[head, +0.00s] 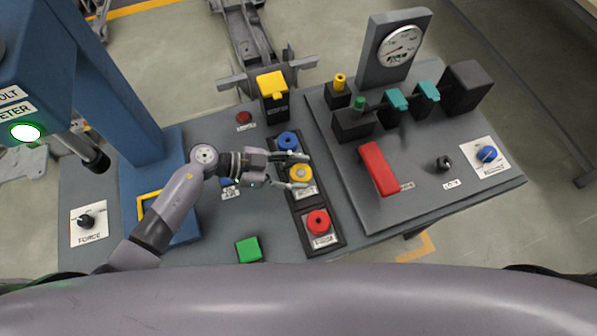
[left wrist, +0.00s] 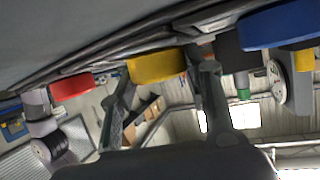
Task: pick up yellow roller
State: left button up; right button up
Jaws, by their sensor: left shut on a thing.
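The yellow roller (head: 301,174) sits in the middle of a dark strip on the grey bench, between a blue roller (head: 288,140) and a red roller (head: 318,221). My left gripper (head: 304,170) reaches in from the left, with one finger on each side of the yellow roller, and is shut on it. In the left wrist view the yellow roller (left wrist: 157,66) shows between the two fingers (left wrist: 166,72), still close to the panel. The fingers hide part of the roller's sides. My right gripper is not in view.
A red lever (head: 379,169) and a gauge (head: 400,45) stand on the raised panel at right. A yellow-topped black block (head: 272,88) stands behind the strip. A green button (head: 249,249) lies in front. A blue column (head: 115,100) rises at left.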

pick_arm(q)
notch_tip(320, 180, up, 19)
jog(key=b, duration=0.6)
send_over(298, 177)
jog(key=shift+n, duration=0.3)
notch_tip(298, 177, down, 12)
jog(key=shift+r, duration=0.1)
notch_tip(298, 177, down, 6)
jog(key=b, duration=0.9)
jog(key=shift+f, duration=0.25)
jog(key=shift+f, duration=0.4)
jog(key=shift+s+f+g, duration=0.15)
jog(key=shift+f+g, duration=0.05)
jog(key=shift+g, duration=0.1)
